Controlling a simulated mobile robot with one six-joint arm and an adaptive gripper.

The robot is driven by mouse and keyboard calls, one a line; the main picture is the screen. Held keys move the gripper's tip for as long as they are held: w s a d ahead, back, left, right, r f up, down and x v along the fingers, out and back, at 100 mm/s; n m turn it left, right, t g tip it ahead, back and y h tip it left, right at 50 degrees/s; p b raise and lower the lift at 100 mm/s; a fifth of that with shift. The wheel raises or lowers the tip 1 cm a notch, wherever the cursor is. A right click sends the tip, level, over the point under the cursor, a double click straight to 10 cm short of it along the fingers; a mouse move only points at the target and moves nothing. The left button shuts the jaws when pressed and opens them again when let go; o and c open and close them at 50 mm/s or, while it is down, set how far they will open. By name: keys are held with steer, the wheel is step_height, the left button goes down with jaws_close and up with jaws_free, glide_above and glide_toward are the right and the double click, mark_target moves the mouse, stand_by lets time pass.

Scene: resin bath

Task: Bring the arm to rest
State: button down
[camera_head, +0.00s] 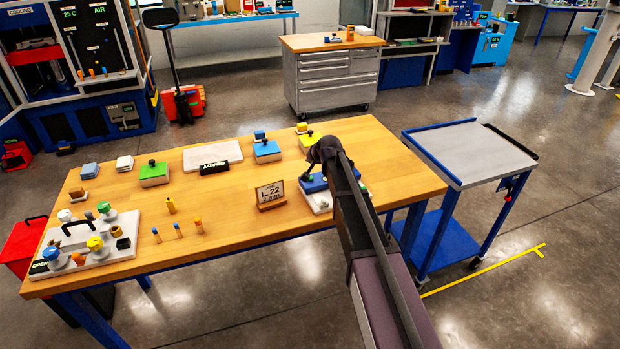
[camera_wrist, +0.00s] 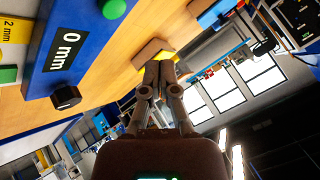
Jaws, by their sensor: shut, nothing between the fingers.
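My gripper (camera_head: 309,173) is over the right part of the wooden bench (camera_head: 400,178), at the far end of my outstretched arm. In the wrist view its two fingers (camera_wrist: 159,64) are together, with nothing held between them. A blue block (camera_head: 314,183) on a white plate (camera_head: 318,205) lies below or beside my gripper, partly hidden by my arm. In the wrist view a large blue block with a "0 mm" label (camera_wrist: 66,52) is close on the left, with a black knob (camera_wrist: 65,96). I cannot tell whether the gripper touches anything.
A grey-topped cart (camera_head: 470,150) stands to the right. A drawer cabinet (camera_head: 335,80) stands behind. Open floor lies between.

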steer(key=s+d+f+n+g+h, duration=0.1)
steer(key=s+d, duration=0.4)
steer(key=s, duration=0.7)
steer(key=s+d+f+n+g+h, duration=0.1)
steer(key=s+d+g, duration=0.3)
steer(key=s, duration=0.9)
steer(key=s+d+f+n+g+h, duration=0.1)
steer(key=s+d, duration=0.4)
steer(key=s, duration=0.8)
step_height(320, 180, down, 3)
steer(key=shift+d+r+n+g+h, duration=0.2)
steer(key=shift+d+n+g+h, duration=0.3)
steer(key=shift+g, duration=0.7)
steer(key=shift+a, duration=0.15)
